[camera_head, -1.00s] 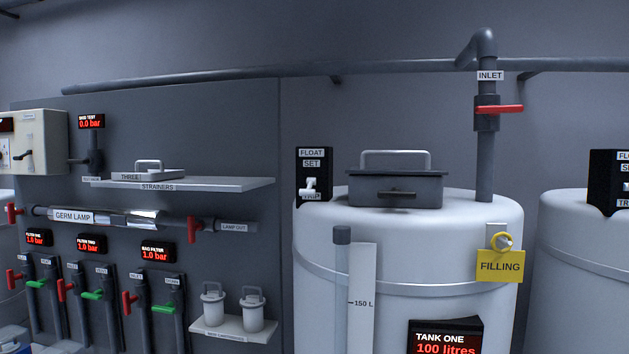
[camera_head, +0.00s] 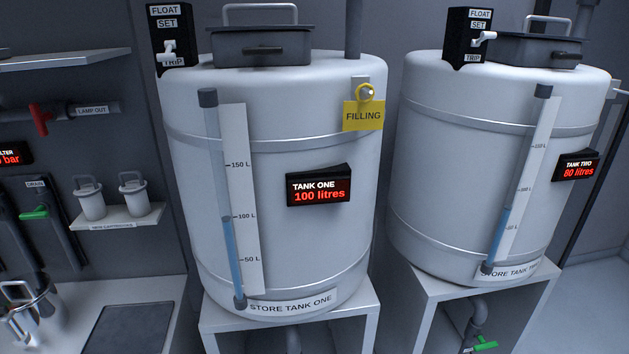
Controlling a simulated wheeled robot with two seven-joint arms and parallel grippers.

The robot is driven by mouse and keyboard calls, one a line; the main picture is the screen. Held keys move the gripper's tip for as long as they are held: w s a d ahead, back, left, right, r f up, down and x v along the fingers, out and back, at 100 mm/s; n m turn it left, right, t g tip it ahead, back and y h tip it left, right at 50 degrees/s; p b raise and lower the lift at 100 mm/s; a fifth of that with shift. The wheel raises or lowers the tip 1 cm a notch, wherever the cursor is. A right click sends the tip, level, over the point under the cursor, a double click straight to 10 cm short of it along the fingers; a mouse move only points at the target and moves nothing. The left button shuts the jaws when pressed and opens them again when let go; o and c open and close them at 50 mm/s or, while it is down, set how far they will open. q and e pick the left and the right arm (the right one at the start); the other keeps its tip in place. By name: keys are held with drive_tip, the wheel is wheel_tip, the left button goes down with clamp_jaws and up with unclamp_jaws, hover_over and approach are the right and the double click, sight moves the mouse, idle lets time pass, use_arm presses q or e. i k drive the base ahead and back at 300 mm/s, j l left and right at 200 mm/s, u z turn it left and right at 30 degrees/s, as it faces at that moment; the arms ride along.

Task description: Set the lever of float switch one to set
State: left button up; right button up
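The float switch of tank one (camera_head: 168,22) is a black box with FLOAT, SET and TRIP labels, at the top left of store tank one (camera_head: 275,230). Its white lever (camera_head: 169,47) sits low, just at the TRIP label and partly over it. A second float switch (camera_head: 467,30) stands on tank two (camera_head: 440,150), its white lever (camera_head: 484,38) higher, between SET and TRIP, sticking out to the right. Neither of my grippers is in view.
Tank one has a grey lid with a handle (camera_head: 262,48), a yellow FILLING tag (camera_head: 363,115), a level tube and a display (camera_head: 318,187) reading 100 litres. Tank two's display (camera_head: 578,166) reads 80 litres. A shelf with two white cartridges (camera_head: 118,217) is at left.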

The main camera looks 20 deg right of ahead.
sight(168, 56)
drive_tip(key=i+j+z, duration=0.4)
drive_tip(key=j, duration=0.75)
drive_tip(key=j+z, duration=0.35)
drive_tip(key=j, duration=0.8)
drive_tip(key=j+z, duration=0.4)
drive_tip(key=j, duration=0.85)
drive_tip(key=i, duration=0.05)
